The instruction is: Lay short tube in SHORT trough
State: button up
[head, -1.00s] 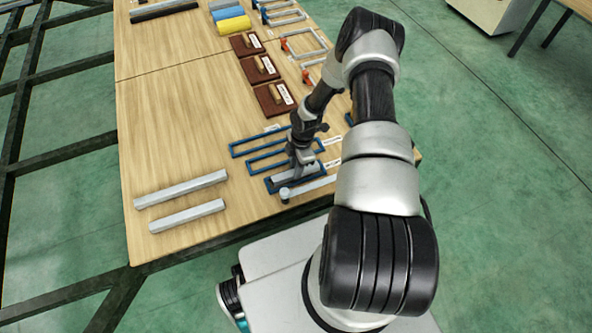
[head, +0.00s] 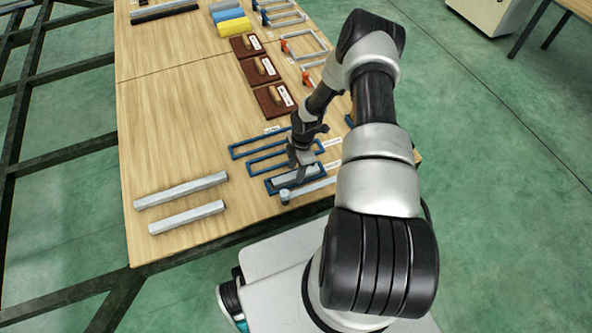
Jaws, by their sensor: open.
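A short grey tube (head: 297,178) lies inside the front blue trough (head: 268,186), the shortest-looking of the blue frames. It lies along the frame and looks flat. My gripper (head: 303,170) is just above and behind the tube, pointing down, and is open. It seems apart from the tube, though the small gap is hard to judge.
Two more blue troughs (head: 238,153) lie behind, with white labels. A silver bar (head: 310,188) with a round end lies in front. Two grey tubes (head: 181,190) lie to the left. The table's left middle is clear.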

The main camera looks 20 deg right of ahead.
notch_tip(320, 180, up, 11)
jog(key=d+p, duration=0.1)
jog(key=p, duration=0.1)
jog(key=shift+d, duration=0.2)
